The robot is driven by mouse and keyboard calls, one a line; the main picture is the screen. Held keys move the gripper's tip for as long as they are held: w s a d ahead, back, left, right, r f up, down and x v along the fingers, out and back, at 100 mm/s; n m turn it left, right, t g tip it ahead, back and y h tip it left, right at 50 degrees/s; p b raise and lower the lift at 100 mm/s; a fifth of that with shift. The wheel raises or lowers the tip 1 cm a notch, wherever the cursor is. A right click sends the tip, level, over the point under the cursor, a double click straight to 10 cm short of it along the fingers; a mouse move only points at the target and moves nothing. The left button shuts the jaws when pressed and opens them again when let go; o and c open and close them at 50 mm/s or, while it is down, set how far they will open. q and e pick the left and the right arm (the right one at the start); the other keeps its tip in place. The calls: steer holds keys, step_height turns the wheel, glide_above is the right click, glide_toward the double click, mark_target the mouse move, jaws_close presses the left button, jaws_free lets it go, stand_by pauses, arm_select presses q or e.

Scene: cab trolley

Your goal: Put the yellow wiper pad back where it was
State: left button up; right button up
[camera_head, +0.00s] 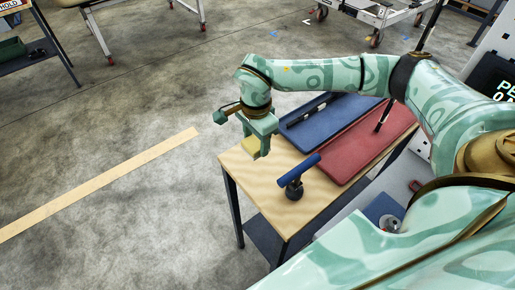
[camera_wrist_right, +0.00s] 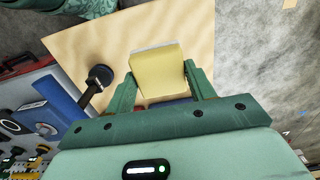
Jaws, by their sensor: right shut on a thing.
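The yellow wiper pad (camera_head: 251,146) is between the fingers of my right gripper (camera_head: 257,148), over the left end of the wooden trolley top (camera_head: 262,180). In the right wrist view the pad (camera_wrist_right: 158,72) fills the space between the two green fingers, with a pale strip along its far edge. My right gripper is shut on it. I cannot tell how far the pad is above the wood. My left gripper is not in view.
Bare wood lies around the pad.

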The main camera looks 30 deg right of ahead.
mark_target(258, 141)
steer(key=w+f, duration=0.1)
steer(key=d+f, duration=0.1)
steer(key=f, duration=0.1)
steer(key=w+d+f+b, duration=0.1)
steer(key=shift+w+d+f, duration=0.1)
steer(key=shift+w+f, duration=0.2)
steer(key=shift+f, duration=0.05)
step_height(258, 141, down, 4)
steer(key=shift+w+d+r+b, duration=0.1)
steer(key=shift+w+r+b, duration=0.05)
steer(key=shift+r+b, duration=0.15)
steer(key=shift+c, duration=0.4)
steer(key=o, duration=1)
steer(key=shift+c, duration=0.2)
step_height(258, 141, up, 12)
steer(key=shift+r+p, duration=0.1)
steer(key=shift+p, duration=1)
